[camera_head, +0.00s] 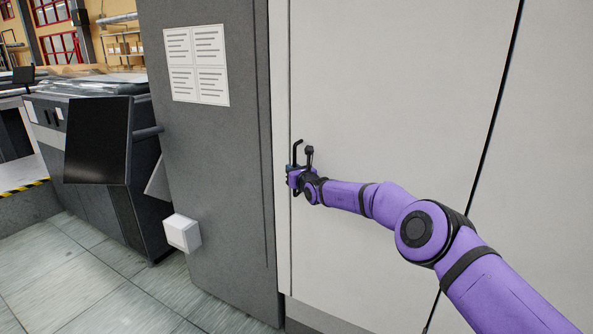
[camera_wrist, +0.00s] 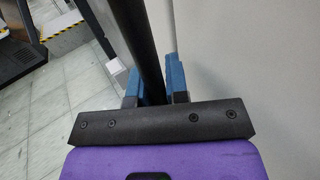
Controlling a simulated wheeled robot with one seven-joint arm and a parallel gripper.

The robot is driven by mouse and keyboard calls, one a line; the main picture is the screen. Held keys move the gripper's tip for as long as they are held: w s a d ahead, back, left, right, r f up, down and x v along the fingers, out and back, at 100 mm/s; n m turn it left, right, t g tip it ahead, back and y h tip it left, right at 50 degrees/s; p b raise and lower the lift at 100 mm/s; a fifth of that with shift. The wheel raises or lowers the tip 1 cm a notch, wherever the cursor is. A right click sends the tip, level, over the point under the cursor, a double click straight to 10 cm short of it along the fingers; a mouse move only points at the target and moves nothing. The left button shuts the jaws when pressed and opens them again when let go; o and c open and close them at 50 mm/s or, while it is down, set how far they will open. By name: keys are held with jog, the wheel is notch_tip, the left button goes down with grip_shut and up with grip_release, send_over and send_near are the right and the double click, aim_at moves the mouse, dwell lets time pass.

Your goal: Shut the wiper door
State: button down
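The light grey door panel (camera_head: 400,95) fills the middle of the head view and looks upright. Its left edge lies beside a narrow pale strip, with no wide gap visible; I cannot tell if it is fully shut. A black bar handle (camera_head: 297,153) stands near that left edge. My gripper (camera_head: 294,172) is at the handle, at the end of my purple arm. In the wrist view the black handle bar (camera_wrist: 138,35) runs between the blue fingers of my gripper (camera_wrist: 157,84), which sit close on both sides of it. The lower part of the bar is hidden behind my gripper's body.
A dark grey cabinet side (camera_head: 215,180) with a paper notice (camera_head: 197,65) stands left of the door. A small white box (camera_head: 182,232) sticks out from it. Dark machinery (camera_head: 95,140) stands further left. The tiled floor (camera_head: 100,295) is clear at lower left.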

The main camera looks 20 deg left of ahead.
jog(key=shift+w+d+r+t, duration=0.15)
jog(key=shift+w+d, duration=0.3)
jog(key=shift+w, duration=0.05)
jog(key=shift+w+d+r+t, duration=0.15)
jog(key=shift+w+d, duration=0.25)
jog(key=shift+w, duration=0.05)
jog(key=c, duration=1.1)
grip_release()
jog(key=shift+w, duration=0.1)
jog(key=shift+d, duration=0.1)
jog(key=shift+s+a+v, duration=0.2)
jog(key=shift+v, duration=1.6)
jog(key=shift+s+a+v, duration=0.15)
jog(key=shift+s+v, duration=0.1)
jog(key=shift+v, duration=1.5)
jog(key=shift+s+a+v, duration=0.2)
jog(key=shift+v, duration=1.6)
jog(key=shift+f, duration=0.1)
